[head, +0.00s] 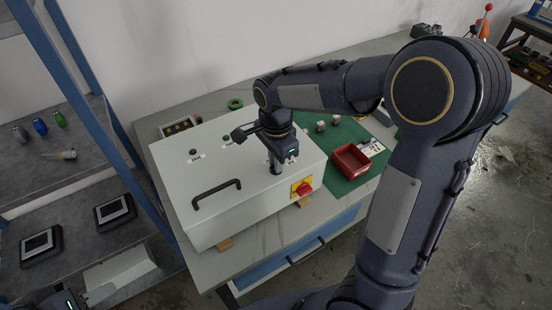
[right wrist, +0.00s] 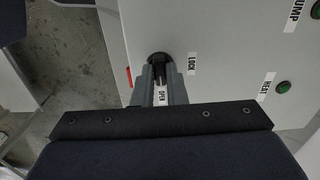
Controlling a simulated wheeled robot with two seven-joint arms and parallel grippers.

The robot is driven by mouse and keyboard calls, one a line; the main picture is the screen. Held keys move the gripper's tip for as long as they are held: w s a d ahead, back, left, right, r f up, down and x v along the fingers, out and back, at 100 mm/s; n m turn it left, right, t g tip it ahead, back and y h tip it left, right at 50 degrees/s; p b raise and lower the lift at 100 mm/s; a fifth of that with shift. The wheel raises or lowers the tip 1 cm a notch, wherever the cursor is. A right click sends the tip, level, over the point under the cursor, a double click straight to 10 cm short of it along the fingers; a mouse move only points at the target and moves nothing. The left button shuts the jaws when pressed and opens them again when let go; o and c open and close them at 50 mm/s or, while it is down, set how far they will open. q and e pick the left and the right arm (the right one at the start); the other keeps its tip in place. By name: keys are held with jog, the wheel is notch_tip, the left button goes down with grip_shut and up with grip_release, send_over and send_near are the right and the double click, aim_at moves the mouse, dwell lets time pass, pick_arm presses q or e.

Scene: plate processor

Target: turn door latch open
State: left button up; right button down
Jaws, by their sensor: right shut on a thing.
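The white plate processor box (head: 185,165) stands on the table, with a black bar handle (head: 217,192) on its lid. My right gripper (head: 276,168) points down at the right part of the lid. In the right wrist view its fingers (right wrist: 161,82) are shut on the black door latch (right wrist: 158,58), which they largely hide. An OPEN label (right wrist: 162,95) shows between the fingers. My left gripper (head: 92,296) is partly visible at the bottom left, away from the box; its finger opening is unclear.
A red switch on a yellow plate (head: 302,188) is on the box front. Green buttons (right wrist: 283,87) are on the lid. A red bin (head: 350,161) stands on the green mat (head: 340,184) to the right. A blue-framed shelf (head: 75,225) is at left.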

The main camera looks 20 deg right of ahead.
jog(key=shift+m, duration=0.3)
jog(key=c, duration=1.5)
grip_release()
jog(key=shift+o, duration=0.2)
notch_tip(320, 180, up, 8)
jog(key=shift+f, duration=0.1)
jog(key=shift+s, duration=0.1)
jog(key=s+f+n+t+y, duration=0.2)
jog(key=s+n+t, duration=0.3)
jog(key=s+n, duration=1)
jog(key=s+y, duration=0.1)
jog(key=s, duration=0.3)
jog(key=shift+s+d+t+y, duration=0.15)
jog(key=shift+t+y, duration=0.25)
